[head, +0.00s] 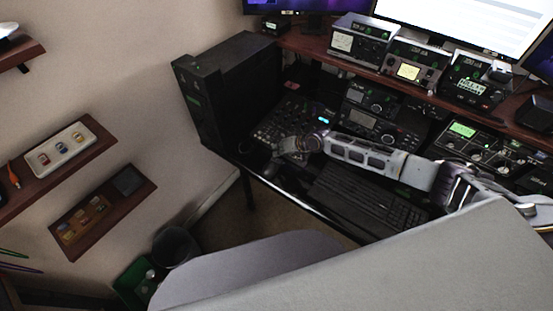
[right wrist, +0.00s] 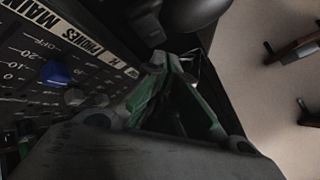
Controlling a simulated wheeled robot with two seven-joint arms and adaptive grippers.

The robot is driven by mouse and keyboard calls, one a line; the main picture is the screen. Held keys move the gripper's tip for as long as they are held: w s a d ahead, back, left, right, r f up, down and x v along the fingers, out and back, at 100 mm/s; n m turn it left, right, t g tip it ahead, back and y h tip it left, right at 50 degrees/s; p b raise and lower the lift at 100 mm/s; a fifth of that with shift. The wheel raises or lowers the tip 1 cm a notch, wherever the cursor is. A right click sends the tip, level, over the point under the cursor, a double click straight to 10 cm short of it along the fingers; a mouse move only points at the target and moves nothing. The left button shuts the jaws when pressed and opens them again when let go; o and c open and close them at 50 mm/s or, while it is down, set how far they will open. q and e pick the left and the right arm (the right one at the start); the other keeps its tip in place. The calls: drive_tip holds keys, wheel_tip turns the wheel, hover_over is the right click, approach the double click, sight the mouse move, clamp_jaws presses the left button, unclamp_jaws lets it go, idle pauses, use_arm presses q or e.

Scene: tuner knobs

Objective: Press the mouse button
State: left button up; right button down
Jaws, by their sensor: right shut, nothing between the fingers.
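My right gripper (head: 279,147) is shut and empty at the left end of the desk, beside the mixer panel. Its green-edged fingers (right wrist: 172,95) fill the middle of the right wrist view. A dark rounded object (head: 252,154), which may be the mouse, sits at the desk's left front corner, just left of my right gripper. A smooth dark rounded shape (right wrist: 197,12) at the top of the right wrist view may be the same object. I cannot make out its buttons or whether the fingers touch it. My left gripper is not in view.
A black keyboard (head: 368,200) lies right of the gripper, below my right arm. A knobbed mixer panel (head: 285,119) is close behind the gripper; its blue knob (right wrist: 55,73) shows in the wrist view. A black computer tower (head: 232,88) stands at left. A grey chair (head: 250,265) fills the foreground.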

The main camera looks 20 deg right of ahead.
drive_tip(key=shift+r+p, duration=1.75)
drive_tip(key=shift+r, duration=0.4)
drive_tip(key=shift+s+f, duration=0.1)
